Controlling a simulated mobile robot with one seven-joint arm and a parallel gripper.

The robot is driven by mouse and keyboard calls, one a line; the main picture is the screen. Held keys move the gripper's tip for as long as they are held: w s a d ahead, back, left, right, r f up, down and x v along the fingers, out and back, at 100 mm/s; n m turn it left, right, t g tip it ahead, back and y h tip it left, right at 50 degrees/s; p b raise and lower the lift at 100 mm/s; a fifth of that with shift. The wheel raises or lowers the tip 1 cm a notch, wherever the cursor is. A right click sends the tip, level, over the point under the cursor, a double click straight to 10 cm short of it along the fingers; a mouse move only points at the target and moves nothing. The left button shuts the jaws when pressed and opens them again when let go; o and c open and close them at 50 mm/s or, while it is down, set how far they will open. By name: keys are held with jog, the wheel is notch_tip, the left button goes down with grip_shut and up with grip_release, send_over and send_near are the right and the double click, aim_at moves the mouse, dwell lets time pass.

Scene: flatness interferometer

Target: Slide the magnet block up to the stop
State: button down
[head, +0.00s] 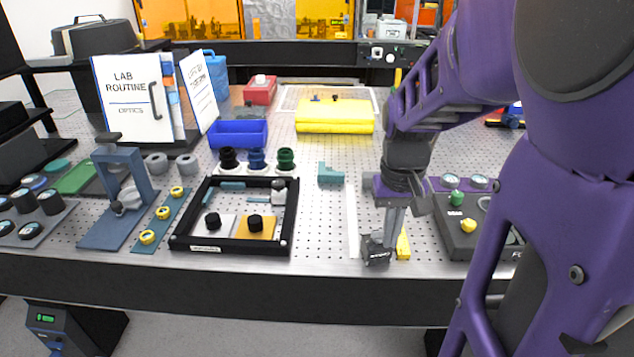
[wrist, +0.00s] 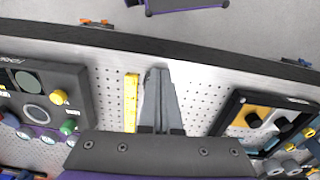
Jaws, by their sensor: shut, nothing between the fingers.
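My gripper (head: 376,255) points down over the front part of the perforated bench, its fingers together with nothing visible between them. In the wrist view its long grey fingers (wrist: 160,75) lie close together, beside a yellow bar (wrist: 131,100). That yellow bar (head: 403,245) stands just right of the fingers in the head view. I cannot tell for certain which piece is the magnet block or the stop. A teal L-shaped piece (head: 330,175) sits on the bench, farther back and left of the gripper. A pale strip (head: 352,220) runs front to back between them.
A black square frame (head: 180,240) holding knobbed plates stands to the left. A dark control box (head: 462,240) with gauges and buttons is close on the right. A blue bin (head: 238,133) and a yellow stack (head: 335,117) are farther back. The bench's front edge (head: 300,275) is near the gripper.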

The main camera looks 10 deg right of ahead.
aim_at(376, 248)
jog(key=shift+m, duration=0.3)
jog(key=f+b, duration=0.6)
jog(key=f, duration=0.1)
jog(key=f+b, duration=0.3)
jog(key=shift+s+a+f, duration=0.15)
jog(key=shift+a+f, duration=0.1)
jog(key=shift+a, duration=0.05)
jog(key=w, duration=0.1)
jog(key=w+d, duration=0.1)
jog(key=w, duration=0.1)
jog(key=shift+r, duration=0.15)
jog(key=shift+w+d, duration=0.1)
jog(key=shift+w, duration=0.35)
